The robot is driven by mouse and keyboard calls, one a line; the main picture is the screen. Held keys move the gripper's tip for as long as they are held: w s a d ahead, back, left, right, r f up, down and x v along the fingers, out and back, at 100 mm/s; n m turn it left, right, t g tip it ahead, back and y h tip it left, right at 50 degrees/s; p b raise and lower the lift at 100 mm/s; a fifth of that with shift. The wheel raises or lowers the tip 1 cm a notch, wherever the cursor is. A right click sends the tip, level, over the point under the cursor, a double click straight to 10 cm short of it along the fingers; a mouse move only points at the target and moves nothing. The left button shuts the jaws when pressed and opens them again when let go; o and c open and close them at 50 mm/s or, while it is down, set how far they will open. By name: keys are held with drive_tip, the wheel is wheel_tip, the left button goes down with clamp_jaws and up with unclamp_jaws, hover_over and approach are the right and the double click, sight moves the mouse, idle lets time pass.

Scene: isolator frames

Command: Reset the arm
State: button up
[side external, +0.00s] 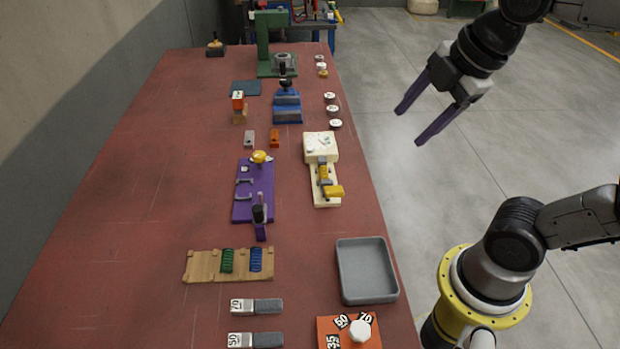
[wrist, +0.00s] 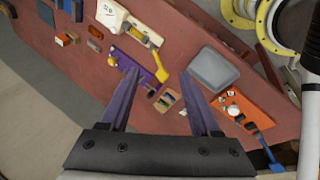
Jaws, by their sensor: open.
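My gripper (side external: 427,118) has two long purple fingers spread wide apart, with nothing between them. In the side external view it hangs in the air at the upper right, beyond the right edge of the red table, above the grey floor. In the wrist view the gripper (wrist: 160,98) shows from behind, with the table's objects far below its fingers. It touches nothing. Part of my arm is out of frame at the top right of the side external view.
The red table (side external: 130,180) carries a grey tray (side external: 366,270), a wooden rack (side external: 205,265), a purple board (side external: 245,207), a cream device (side external: 320,147), a blue vise (side external: 288,107), a green press (side external: 263,38) and an orange plate (side external: 330,328). The floor (side external: 400,60) around my gripper is clear.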

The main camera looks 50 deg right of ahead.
drive_tip(key=s+f+m, duration=0.4)
drive_tip(key=f+m, duration=0.1)
drive_tip(key=m, duration=0.9)
drive_tip(key=shift+s+t, duration=0.25)
drive_tip(key=shift+t, duration=0.05)
